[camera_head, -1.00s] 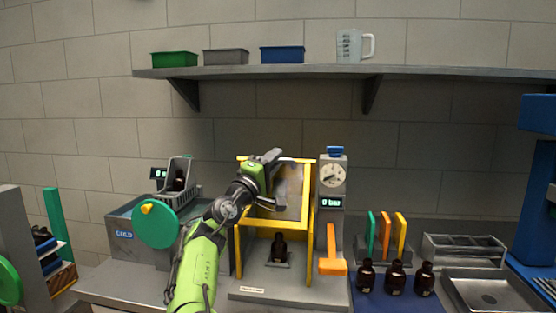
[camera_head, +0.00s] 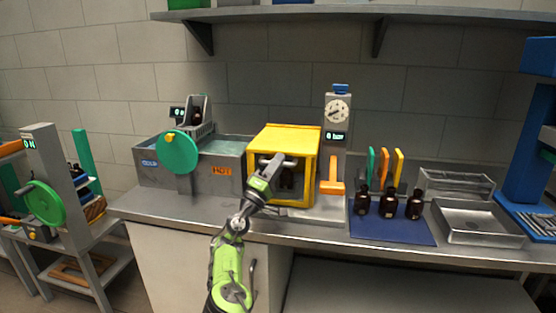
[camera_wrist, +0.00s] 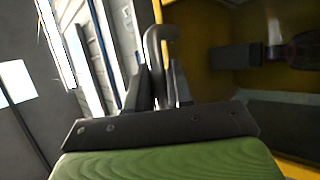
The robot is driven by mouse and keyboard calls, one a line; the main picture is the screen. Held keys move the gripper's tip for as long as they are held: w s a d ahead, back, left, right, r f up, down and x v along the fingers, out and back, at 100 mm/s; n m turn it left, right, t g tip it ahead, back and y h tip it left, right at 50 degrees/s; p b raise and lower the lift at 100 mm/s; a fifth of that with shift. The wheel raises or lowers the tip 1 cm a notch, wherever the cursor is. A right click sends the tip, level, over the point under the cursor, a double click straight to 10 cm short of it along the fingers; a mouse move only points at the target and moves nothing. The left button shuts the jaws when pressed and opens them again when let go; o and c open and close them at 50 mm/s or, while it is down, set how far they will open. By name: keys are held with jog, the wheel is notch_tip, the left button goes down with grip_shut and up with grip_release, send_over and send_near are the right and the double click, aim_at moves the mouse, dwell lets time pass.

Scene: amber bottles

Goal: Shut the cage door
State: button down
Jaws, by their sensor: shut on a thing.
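The yellow cage (camera_head: 283,137) stands on the bench at the middle. In the wrist view my gripper (camera_wrist: 162,88) is shut on a grey bent handle (camera_wrist: 160,40). The yellow cage interior (camera_wrist: 210,85) shows at the right there, with a dark bottle (camera_wrist: 304,48) sideways in the picture. My arm and gripper hide part of the front.
A gauge post (camera_head: 337,115) and an orange lever (camera_head: 333,177) stand just right of the cage. A water bath (camera_head: 225,150) with a green wheel (camera_head: 179,152) is at the left. Amber bottles (camera_head: 388,203) stand on a blue mat (camera_head: 400,230) at the right.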

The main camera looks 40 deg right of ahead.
jog(key=shift+w+d+f, duration=0.1)
jog(key=shift+f, duration=0.35)
jog(key=c, duration=1.4)
grip_release()
jog(key=shift+f, duration=0.1)
jog(key=p+v, duration=0.1)
jog(key=v, duration=1.4)
jog(key=shift+a+f, duration=0.1)
jog(key=shift+a, duration=0.25)
